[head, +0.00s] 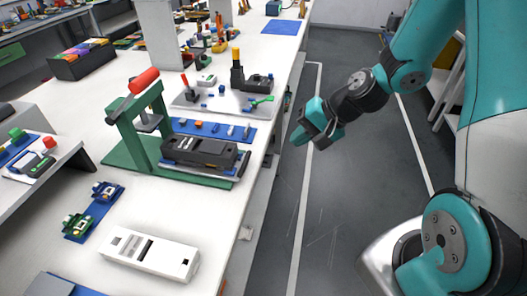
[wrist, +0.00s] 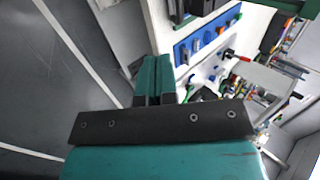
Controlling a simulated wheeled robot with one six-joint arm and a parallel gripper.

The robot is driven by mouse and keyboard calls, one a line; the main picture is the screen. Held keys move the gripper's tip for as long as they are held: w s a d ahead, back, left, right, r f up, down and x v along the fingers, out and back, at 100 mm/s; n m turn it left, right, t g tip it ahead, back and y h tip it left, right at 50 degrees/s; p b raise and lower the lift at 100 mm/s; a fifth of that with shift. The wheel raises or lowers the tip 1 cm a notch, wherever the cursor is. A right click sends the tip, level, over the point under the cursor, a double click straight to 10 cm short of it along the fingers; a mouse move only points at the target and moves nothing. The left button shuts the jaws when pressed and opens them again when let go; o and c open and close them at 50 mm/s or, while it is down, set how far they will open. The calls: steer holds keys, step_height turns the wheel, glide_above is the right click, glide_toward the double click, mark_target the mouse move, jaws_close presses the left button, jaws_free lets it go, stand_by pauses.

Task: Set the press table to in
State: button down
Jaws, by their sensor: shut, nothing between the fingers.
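A green press with a red-handled lever (head: 145,82) stands on the white bench in the head view, on a green base (head: 122,152). The press table (head: 241,166) seems to be the plate low on the base, out to the right of the upright frame. A dark grey device (head: 205,151) lies on it and hides most of it. My gripper (head: 303,136) hangs over the floor beside the bench, right of the press and apart from it. In the wrist view its teal fingers (wrist: 153,82) are together with nothing between them.
A white device (head: 150,253) lies at the bench's front. Small blue and green fixtures (head: 93,210) lie left of it. A blue tool strip (head: 215,130) and a black stand (head: 250,78) are behind the press. The floor (head: 335,190) right of the bench is clear.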

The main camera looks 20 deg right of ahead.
steer(key=w+a+r+p+x, duration=0.1)
steer(key=x, duration=1.2)
steer(key=shift+p, duration=0.3)
steer(key=shift+a+r, duration=0.1)
